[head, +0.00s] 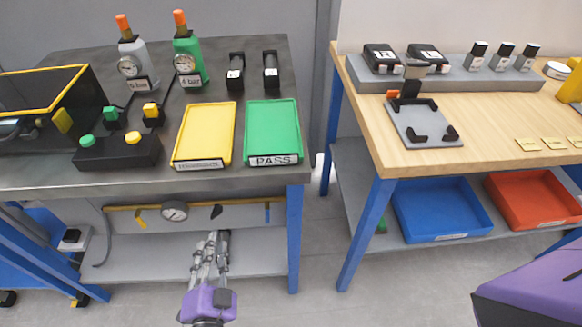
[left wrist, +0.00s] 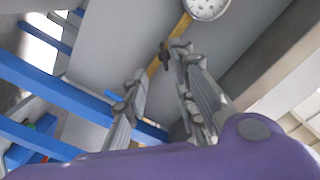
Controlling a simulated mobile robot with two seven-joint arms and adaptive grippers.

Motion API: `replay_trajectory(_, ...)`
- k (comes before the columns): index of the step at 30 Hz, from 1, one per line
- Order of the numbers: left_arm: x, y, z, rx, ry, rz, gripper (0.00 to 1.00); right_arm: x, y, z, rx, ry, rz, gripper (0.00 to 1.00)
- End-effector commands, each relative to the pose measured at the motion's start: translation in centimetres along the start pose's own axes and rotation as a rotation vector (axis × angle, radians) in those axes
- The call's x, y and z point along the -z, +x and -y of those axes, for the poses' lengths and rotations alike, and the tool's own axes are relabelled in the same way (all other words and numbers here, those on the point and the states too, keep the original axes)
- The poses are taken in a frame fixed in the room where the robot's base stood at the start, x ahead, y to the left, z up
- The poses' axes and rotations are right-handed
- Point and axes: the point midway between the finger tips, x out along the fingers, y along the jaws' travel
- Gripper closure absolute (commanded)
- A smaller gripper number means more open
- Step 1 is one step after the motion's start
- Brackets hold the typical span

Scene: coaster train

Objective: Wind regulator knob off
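A yellow pipe (head: 125,208) runs along the panel under the left grey bench, with a round white gauge (head: 174,211) on it. A small black knob (head: 216,211) sits on this pipe, right of the gauge. The left wrist view also shows the knob (left wrist: 165,55), the pipe (left wrist: 153,67) and the gauge (left wrist: 207,6). My left gripper (head: 217,237) is below and in front of the knob in the head view. In the left wrist view its fingers (left wrist: 158,78) are spread with nothing between them, and the knob appears beyond the tips. My right gripper's fingers are out of view.
The bench edge (head: 120,182) overhangs the pipe, and a lower shelf (head: 262,248) lies below. A blue leg (head: 293,240) stands to the right. A yellow tray (head: 205,132) and a green tray (head: 274,130) lie on top. Purple bodywork of mine shows at lower right.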

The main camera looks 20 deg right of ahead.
Motion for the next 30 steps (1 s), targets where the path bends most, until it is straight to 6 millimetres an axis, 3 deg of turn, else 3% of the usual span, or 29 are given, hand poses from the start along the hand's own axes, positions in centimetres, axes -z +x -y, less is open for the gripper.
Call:
replay_trajectory(5,0.7,1.3,0.3,0.01,0.034,-0.028,0.75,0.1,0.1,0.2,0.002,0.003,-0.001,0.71)
replay_trajectory(12,0.8,5.2,0.3,0.01,0.029,-0.025,0.75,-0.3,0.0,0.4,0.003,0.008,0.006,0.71)
replay_trajectory(18,0.8,7.3,0.3,0.009,0.028,-0.024,0.75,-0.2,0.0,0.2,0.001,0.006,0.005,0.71)
replay_trajectory(28,0.7,7.8,0.3,0.008,0.028,-0.022,0.75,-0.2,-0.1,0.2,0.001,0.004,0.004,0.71)
replay_trajectory(30,0.7,7.8,0.3,0.008,0.028,-0.022,0.83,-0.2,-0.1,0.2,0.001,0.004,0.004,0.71)
